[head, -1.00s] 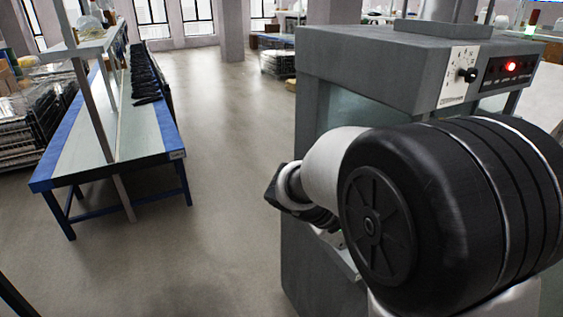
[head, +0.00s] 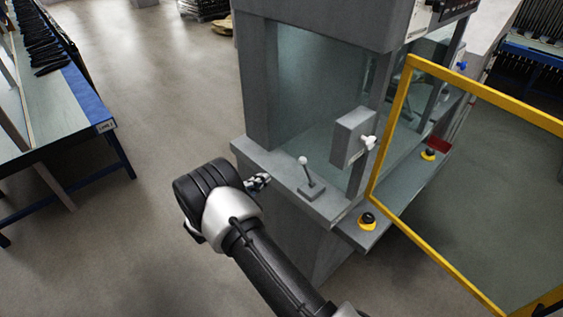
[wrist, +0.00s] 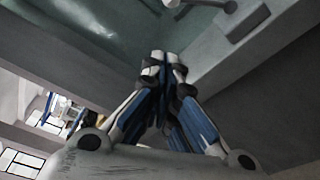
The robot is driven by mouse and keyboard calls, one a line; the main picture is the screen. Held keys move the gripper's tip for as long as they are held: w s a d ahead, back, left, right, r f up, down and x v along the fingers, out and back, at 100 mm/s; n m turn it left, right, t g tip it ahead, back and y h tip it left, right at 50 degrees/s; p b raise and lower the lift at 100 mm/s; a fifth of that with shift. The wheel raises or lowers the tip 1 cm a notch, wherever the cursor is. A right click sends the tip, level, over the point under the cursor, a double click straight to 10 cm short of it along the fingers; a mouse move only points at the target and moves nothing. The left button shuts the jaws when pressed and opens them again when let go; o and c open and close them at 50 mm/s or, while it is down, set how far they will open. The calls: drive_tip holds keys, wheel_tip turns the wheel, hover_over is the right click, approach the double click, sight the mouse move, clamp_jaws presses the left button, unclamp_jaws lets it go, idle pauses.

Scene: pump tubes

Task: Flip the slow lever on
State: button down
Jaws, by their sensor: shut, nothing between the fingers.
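A small lever with a white ball knob (head: 303,160) stands on a grey base (head: 312,192) on the front ledge of the grey machine (head: 255,152). It leans a little to the left in the head view. I cannot read any label that marks it as the slow lever.
A grey box (head: 352,138) with a white toggle (head: 370,142) stands right of the lever. Yellow-ringed black buttons (head: 367,220) sit on the right ledge. A yellow-framed door (head: 395,115) stands open at right. A blue-edged workbench (head: 95,110) is at left, with clear floor between.

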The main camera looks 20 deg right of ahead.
sight(306, 171)
drive_tip(key=shift+w+a+f, duration=0.15)
drive_tip(key=shift+f, duration=0.1)
drive_tip(key=w+d+b, duration=0.1)
drive_tip(key=w+d, duration=0.1)
drive_tip(key=d, duration=0.9)
drive_tip(key=shift+w+d+r, duration=0.2)
drive_tip(key=shift+d+r, duration=0.05)
drive_tip(key=shift+r, duration=0.15)
drive_tip(key=shift+a+b, duration=0.15)
drive_tip(key=shift+b, duration=0.2)
